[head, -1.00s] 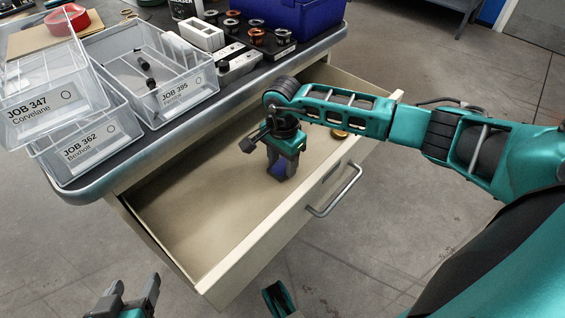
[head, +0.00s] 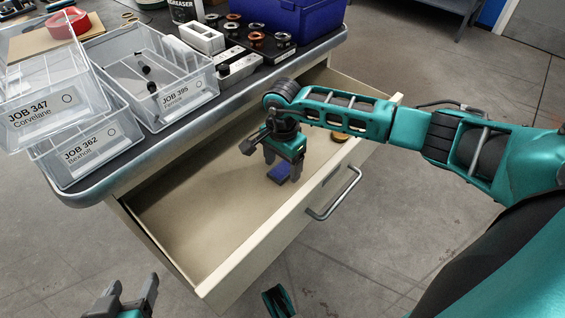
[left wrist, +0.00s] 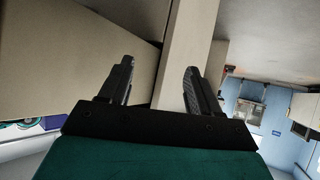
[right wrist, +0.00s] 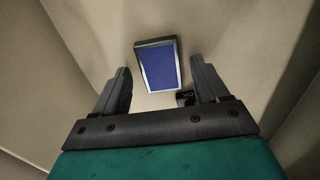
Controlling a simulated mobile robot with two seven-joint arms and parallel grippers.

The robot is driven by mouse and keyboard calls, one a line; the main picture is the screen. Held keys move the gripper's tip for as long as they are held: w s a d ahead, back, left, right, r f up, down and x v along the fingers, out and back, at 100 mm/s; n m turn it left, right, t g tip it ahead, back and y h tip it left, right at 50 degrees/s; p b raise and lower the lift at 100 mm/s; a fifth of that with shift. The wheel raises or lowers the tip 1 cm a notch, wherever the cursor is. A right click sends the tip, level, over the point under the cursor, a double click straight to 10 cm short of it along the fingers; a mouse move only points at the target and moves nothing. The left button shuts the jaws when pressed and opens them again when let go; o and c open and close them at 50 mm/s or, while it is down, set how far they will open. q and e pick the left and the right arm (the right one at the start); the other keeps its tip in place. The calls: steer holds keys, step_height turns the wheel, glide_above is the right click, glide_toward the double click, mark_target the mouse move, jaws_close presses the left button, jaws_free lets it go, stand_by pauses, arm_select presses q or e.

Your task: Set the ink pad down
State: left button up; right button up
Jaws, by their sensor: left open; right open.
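The ink pad (head: 280,172) is a small blue rectangle with a dark rim lying flat on the floor of the open drawer. It also shows in the right wrist view (right wrist: 158,66), just beyond the fingertips. My right gripper (head: 283,168) is open above the pad, inside the drawer, with its fingers on either side and nothing between them. In the right wrist view a small dark item with pale lettering (right wrist: 186,98) lies by the right finger. My left gripper (head: 133,292) is open and empty outside the drawer, at the lower left; its fingers also show in the left wrist view (left wrist: 156,84).
The open drawer (head: 190,225) has free floor to the left. A round brass item (head: 340,135) lies at its right end. Clear job bins (head: 165,85), a blue box (head: 295,18) and several ringed parts (head: 255,38) stand on the bench above.

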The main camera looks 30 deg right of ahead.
mark_target(283, 169)
arm_select(q)
steer(key=p, duration=0.1)
steer(key=a+r+p, duration=0.1)
steer(key=p, duration=0.1)
steer(key=shift+s+a+y, duration=0.1)
steer(key=shift+s+y, duration=0.15)
steer(key=shift+y, duration=0.05)
arm_select(e)
step_height(283, 169, up, 12)
steer(key=shift+f, duration=0.15)
